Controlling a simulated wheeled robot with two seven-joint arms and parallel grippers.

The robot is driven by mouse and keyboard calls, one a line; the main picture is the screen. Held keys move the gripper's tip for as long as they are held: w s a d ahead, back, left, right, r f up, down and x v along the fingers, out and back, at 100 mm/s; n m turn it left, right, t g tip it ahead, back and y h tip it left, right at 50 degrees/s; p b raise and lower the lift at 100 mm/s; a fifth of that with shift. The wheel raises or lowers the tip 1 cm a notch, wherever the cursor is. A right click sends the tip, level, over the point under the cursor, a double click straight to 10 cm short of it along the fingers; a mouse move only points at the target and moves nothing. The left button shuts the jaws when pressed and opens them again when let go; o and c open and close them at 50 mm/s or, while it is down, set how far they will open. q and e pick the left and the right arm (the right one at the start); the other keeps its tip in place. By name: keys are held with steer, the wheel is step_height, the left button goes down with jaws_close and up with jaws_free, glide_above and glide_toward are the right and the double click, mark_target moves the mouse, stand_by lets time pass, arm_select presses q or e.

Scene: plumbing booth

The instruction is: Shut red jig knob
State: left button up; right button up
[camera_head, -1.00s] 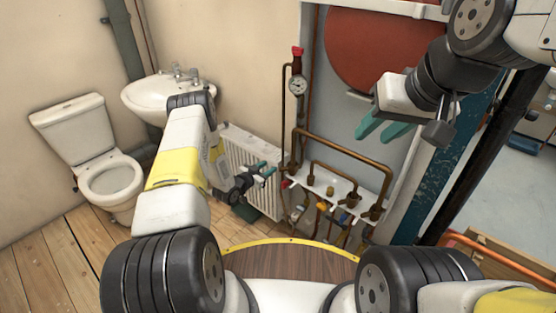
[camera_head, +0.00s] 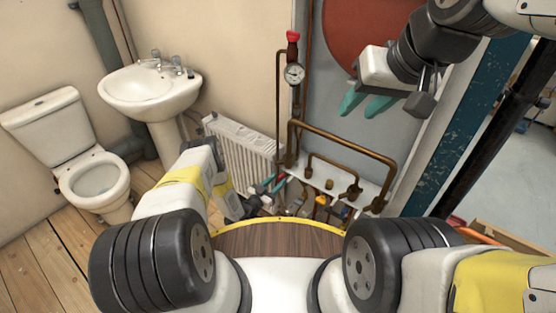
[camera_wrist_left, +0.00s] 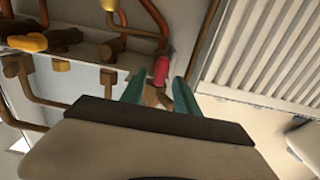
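A red knob (camera_wrist_left: 161,70) sits on the pipework under the white ledge, beyond and between my left fingertips in the left wrist view. My left gripper (camera_wrist_left: 158,88) is open, with its two teal fingers apart and no visible contact with that knob. In the head view my left gripper (camera_head: 274,182) is low beside the radiator, at the left end of the pipe panel. Another red knob (camera_head: 293,37) tops the vertical pipe above the gauge. The pictures do not show which is the jig knob. My right gripper (camera_head: 364,106) is open and empty, high before the panel.
The white radiator (camera_head: 240,148) stands close beside my left gripper. Copper pipes (camera_head: 345,142) rise from the white ledge (camera_head: 315,179). A round gauge (camera_head: 294,74) is on the vertical pipe. A sink (camera_head: 150,92) and toilet (camera_head: 90,170) stand at left.

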arm_select(q)
steer(key=shift+w+d, duration=0.3)
steer(key=shift+w, duration=0.1)
steer(key=shift+c, duration=0.5)
jaws_close()
